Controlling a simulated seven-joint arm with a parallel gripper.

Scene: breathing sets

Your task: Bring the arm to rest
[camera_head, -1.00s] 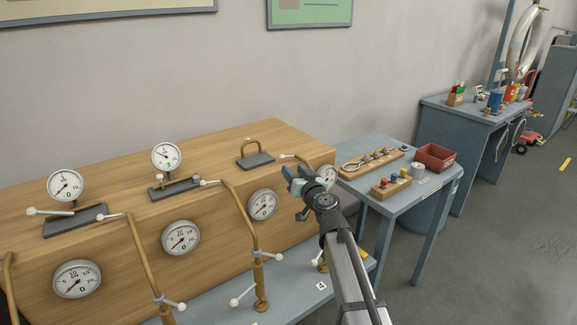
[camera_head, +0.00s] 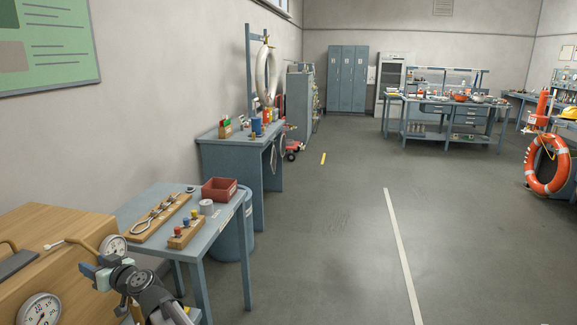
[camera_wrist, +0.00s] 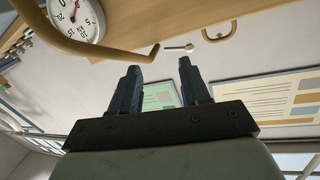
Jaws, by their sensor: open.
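My gripper (camera_head: 88,272) is at the lower left of the head view, in front of the wooden gauge cabinet (camera_head: 60,275). In the wrist view my gripper (camera_wrist: 158,72) shows two dark fingers spread apart with nothing between them. A brown pipe (camera_wrist: 100,50) with a white-tipped lever (camera_wrist: 178,48) passes beyond the fingertips, and a round gauge (camera_wrist: 75,18) is at the upper left. I see no contact between the fingers and the pipe, though the exact gap is hard to judge.
A blue-grey table (camera_head: 218,226) with a red box (camera_head: 219,190) and a wooden fittings board (camera_head: 160,216) stands beside the cabinet. A workbench (camera_head: 225,150) is behind it. The grey floor (camera_head: 330,240) is open to the right. A lifebuoy (camera_head: 546,170) is at far right.

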